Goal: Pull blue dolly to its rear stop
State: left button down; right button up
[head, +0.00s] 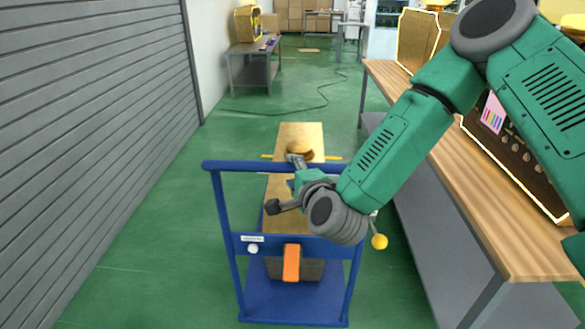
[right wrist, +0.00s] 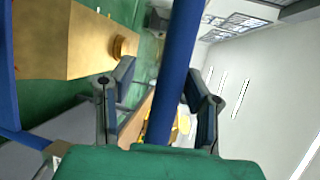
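The blue dolly (head: 290,300) stands on the green floor in the middle of the head view, with an upright blue frame and a horizontal top handle bar (head: 235,166). My right gripper (head: 284,184) is at this bar, and my arm hides the bar's right part. In the right wrist view the blue bar (right wrist: 176,70) passes between the two spread fingers of my right gripper (right wrist: 162,98). A gap shows on the bar's left side, and the right finger is close to the bar; I cannot tell whether it touches. My left gripper is not in view.
A wooden board (head: 300,135) with a round tan piece (head: 300,149) extends behind the handle. An orange block (head: 291,262) is low on the dolly. A wood-topped bench (head: 460,190) stands right, a grey shutter wall (head: 90,120) left. Floor between shutter and dolly is clear.

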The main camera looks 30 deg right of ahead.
jog(key=shift+r, duration=0.25)
jog(key=v, duration=0.7)
jog(key=shift+s, duration=0.2)
jog(key=shift+f, duration=0.1)
jog(key=s+a+f+n+g+y, duration=0.2)
jog(key=s+f+n+g, duration=0.3)
jog(key=f, duration=0.5)
jog(key=s+a+f+n+g+y, duration=0.2)
jog(key=s+a+f+n+g, duration=0.1)
jog(key=s+f+n, duration=0.55)
jog(key=s+d+f+n+g+h, duration=0.1)
jog(key=s+d+f+n+g, duration=0.1)
jog(key=s, duration=0.5)
jog(key=s+d+f+n+g, duration=0.3)
jog(key=s+f+n+g, duration=0.2)
jog(key=s+f, duration=0.2)
jog(key=shift+s+f+n+h, duration=0.35)
jog(key=shift+s+f+h, duration=0.05)
jog(key=shift+s, duration=0.1)
jog(key=shift+w+d, duration=0.1)
jog(key=shift+w, duration=0.05)
